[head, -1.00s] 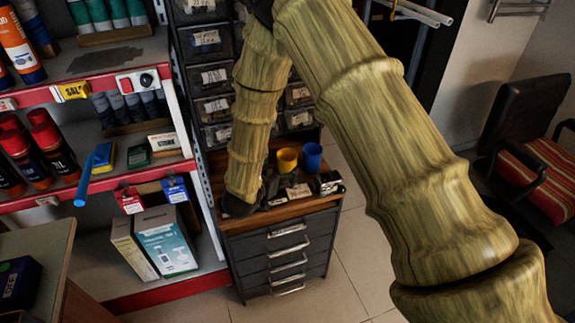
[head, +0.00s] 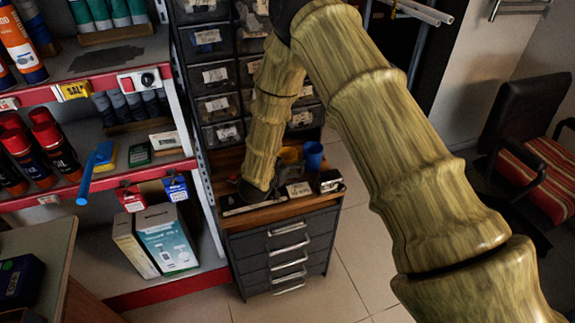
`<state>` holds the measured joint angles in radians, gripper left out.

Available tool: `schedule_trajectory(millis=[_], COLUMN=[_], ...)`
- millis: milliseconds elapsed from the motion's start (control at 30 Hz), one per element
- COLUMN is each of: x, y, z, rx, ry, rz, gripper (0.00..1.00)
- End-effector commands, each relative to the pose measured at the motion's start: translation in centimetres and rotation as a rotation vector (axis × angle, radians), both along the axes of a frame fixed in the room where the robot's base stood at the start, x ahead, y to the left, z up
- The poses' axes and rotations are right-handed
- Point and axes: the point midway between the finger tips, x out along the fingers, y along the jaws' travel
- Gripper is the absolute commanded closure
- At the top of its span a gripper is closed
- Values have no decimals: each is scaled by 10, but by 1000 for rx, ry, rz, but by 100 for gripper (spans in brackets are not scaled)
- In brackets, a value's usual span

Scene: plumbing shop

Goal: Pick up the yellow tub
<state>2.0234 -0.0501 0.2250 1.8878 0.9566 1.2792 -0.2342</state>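My gripper (head: 262,188) is dark and small in the head view, low over the cabinet top in front of and to the left of the tub. The fingers blend with the dark items there, so I cannot tell whether they are open or shut.
Small boxes (head: 299,189) and a dark boxy item (head: 329,181) lie on the cabinet top near my gripper. Stacked parts bins (head: 217,105) rise behind. Red-edged shelves (head: 110,190) stand at the left. Open tiled floor (head: 350,255) lies to the right.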

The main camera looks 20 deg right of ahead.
Motion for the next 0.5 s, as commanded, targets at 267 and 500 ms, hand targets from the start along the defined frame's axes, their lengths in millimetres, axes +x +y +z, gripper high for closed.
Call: schedule_trajectory(millis=[267, 500], x=[0, 0], y=[0, 0], z=[0, 0], rx=[0, 0], ry=[0, 0], rz=[0, 0], gripper=[65, 66])
